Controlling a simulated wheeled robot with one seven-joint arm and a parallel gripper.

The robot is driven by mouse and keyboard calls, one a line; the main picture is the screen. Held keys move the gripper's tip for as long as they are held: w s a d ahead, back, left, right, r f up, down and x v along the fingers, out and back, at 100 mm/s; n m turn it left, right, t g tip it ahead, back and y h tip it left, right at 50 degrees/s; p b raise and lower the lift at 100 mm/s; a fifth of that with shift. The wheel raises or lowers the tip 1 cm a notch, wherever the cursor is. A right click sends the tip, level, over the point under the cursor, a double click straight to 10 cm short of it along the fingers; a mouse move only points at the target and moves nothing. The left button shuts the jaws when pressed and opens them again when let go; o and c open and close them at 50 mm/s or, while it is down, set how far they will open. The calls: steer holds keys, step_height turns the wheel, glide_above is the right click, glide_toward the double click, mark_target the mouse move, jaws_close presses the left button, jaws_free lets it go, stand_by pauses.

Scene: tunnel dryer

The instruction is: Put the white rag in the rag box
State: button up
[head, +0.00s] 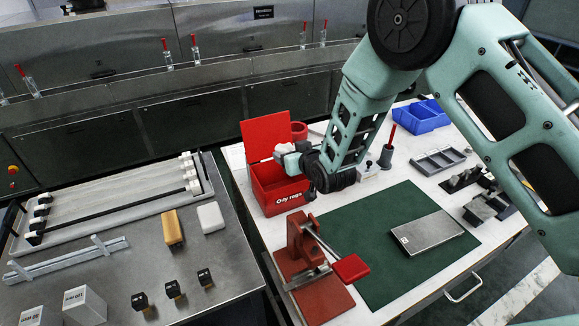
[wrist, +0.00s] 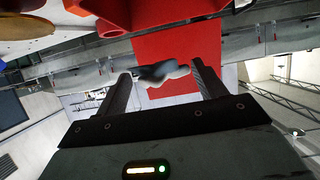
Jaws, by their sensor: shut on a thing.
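The white rag (head: 287,149) is a small crumpled piece held at the end of my gripper (head: 297,160). In the wrist view the rag (wrist: 158,72) sits between the two fingertips, partly in shadow. The rag box (head: 277,192) is red, with "Oily rags" lettering on its front. Its lid stands open at the back, and this red panel (wrist: 180,50) shows behind the rag in the wrist view. My gripper and the rag are over the box opening, near its upper right part in the head view. My wrist hides part of the box's right side.
A red clamp fixture (head: 300,245) with a lever stands in front of the box. A green mat (head: 385,280) bears a grey metal plate (head: 427,232). A red cylinder (head: 299,131) stands behind the box. Blue bins (head: 425,117) and a grey tray (head: 438,161) lie right.

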step_height(320, 180, down, 4)
steer(key=shift+f+p, duration=0.25)
steer(key=shift+p, duration=0.2)
steer(key=shift+f+b, duration=0.4)
steer(key=shift+f+b, duration=0.25)
steer(key=shift+b, duration=0.05)
steer(key=o, duration=1)
steer(key=shift+r, duration=0.15)
